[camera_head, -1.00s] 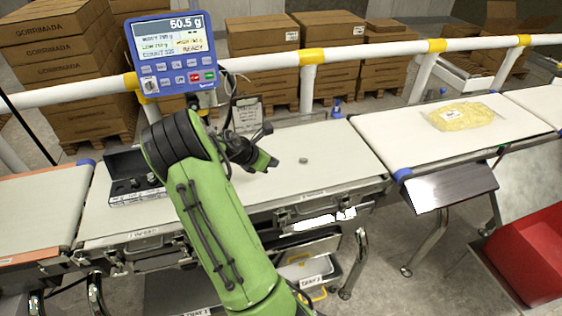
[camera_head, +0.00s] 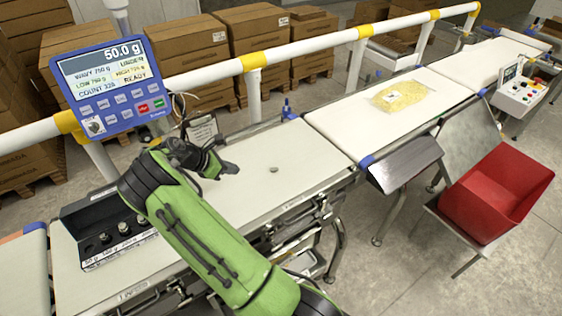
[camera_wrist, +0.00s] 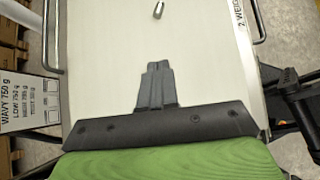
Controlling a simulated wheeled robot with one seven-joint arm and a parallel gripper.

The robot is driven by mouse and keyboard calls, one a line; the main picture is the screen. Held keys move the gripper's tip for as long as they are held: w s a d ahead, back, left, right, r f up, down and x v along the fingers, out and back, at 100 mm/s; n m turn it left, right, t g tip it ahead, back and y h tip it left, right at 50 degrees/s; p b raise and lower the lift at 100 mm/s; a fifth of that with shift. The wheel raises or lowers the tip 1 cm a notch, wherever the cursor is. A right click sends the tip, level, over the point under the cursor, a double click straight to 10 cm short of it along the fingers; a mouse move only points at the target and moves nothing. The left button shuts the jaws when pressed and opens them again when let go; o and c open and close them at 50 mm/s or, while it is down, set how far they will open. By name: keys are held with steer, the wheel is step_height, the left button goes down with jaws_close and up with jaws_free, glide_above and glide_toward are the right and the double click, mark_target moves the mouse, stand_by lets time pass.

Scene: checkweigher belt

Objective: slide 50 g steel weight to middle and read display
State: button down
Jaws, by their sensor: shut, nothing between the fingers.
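The 50 g steel weight (camera_head: 273,169) is a small grey disc-like piece on the white weighing belt (camera_head: 300,150), to the right of my gripper. It also shows in the wrist view (camera_wrist: 158,10) at the top, ahead of the fingertips and apart from them. My gripper (camera_head: 232,169) is shut and empty, low over the belt. In the wrist view its fingers (camera_wrist: 157,66) are together. The blue display (camera_head: 103,86) reads 50.0 g, with "UNDER", "READY", "COUNT 328" and the lines "WAVY 750 g" and "LOW 750 g".
A black weight case (camera_head: 110,234) with several weights lies open at the belt's left end. A bag of yellow product (camera_head: 399,95) lies on the outfeed belt. A metal chute and a red bin (camera_head: 497,192) stand at the right. A white rail runs behind.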

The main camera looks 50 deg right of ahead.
steer(key=b+x, duration=0.1)
steer(key=x, duration=0.9)
steer(key=shift+s+d+f, duration=0.1)
steer(key=shift+s+f, duration=0.05)
steer(key=shift+f, duration=0.05)
steer(key=d, duration=0.1)
steer(key=s+d, duration=0.1)
steer(key=shift+d+r, duration=0.2)
steer(key=shift+d, duration=0.6)
steer(key=s+d, duration=0.2)
steer(key=d, duration=0.3)
steer(key=s+d+b, duration=0.1)
steer(key=d, duration=0.5)
steer(key=s+d+b, duration=0.1)
steer(key=s+d, duration=0.1)
steer(key=d, duration=0.4)
steer(key=shift+s+f, duration=0.15)
steer(key=shift+s, duration=0.2)
steer(key=shift+w+a, duration=0.25)
steer(key=shift+a, duration=0.25)
steer(key=a, duration=0.1)
steer(key=w+a, duration=0.1)
steer(key=a, duration=0.1)
steer(key=shift+w+a+r, duration=0.15)
steer(key=shift+a+r, duration=0.1)
steer(key=shift+a, duration=0.1)
steer(key=p+v, duration=0.1)
steer(key=v, duration=0.8)
steer(key=shift+a+r, duration=0.2)
steer(key=shift+r, duration=0.05)
